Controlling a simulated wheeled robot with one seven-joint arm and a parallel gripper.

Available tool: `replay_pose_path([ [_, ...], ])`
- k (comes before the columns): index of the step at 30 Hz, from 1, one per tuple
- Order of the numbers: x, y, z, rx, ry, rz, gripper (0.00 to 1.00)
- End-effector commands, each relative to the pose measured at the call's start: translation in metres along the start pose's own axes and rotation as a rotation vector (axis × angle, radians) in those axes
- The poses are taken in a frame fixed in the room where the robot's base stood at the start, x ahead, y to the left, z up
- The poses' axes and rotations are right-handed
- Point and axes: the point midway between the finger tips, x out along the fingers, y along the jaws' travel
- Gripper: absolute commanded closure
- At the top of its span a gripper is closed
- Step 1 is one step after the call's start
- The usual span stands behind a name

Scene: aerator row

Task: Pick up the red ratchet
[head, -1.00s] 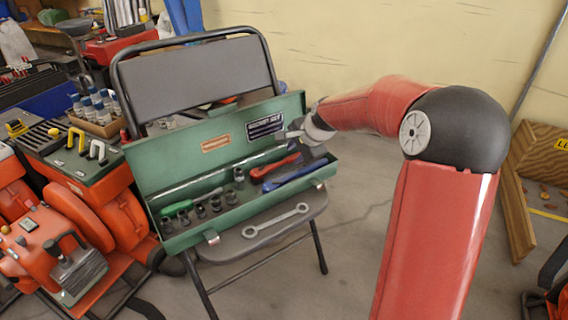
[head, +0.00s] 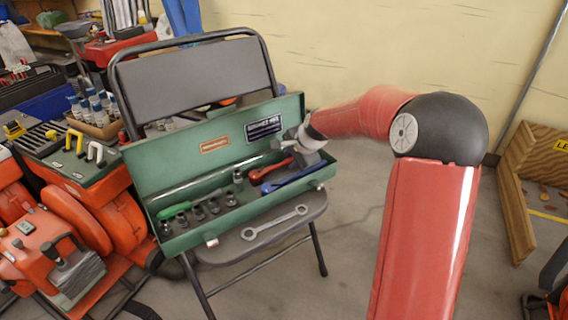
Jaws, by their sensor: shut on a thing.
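The red ratchet (head: 268,169) lies in the right part of the open green toolbox (head: 187,240), which sits on a folding chair. My gripper (head: 293,156) reaches into the toolbox from the right, at the right end of the red ratchet. It is shut on the ratchet's right end, and its fingers and wrist partly hide that end. The ratchet still appears low in the box, close to a blue-handled tool (head: 292,180) in front of it.
A wrench (head: 274,222) lies on the chair seat in front. The raised lid (head: 180,151) stands behind. Red machines (head: 120,220) crowd the left.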

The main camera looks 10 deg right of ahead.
Motion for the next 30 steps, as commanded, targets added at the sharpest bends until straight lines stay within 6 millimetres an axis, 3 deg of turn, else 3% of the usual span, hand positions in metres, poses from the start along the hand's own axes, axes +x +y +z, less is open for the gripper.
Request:
replay_pose_path([
  [8, -0.006, -0.005, 0.000, 0.000, 0.001, -0.002, 1.00],
  [14, -0.029, -0.020, 0.000, -0.002, 0.003, -0.005, 1.00],
  [30, -0.143, -0.096, 0.000, -0.002, 0.001, -0.004, 1.00],
])
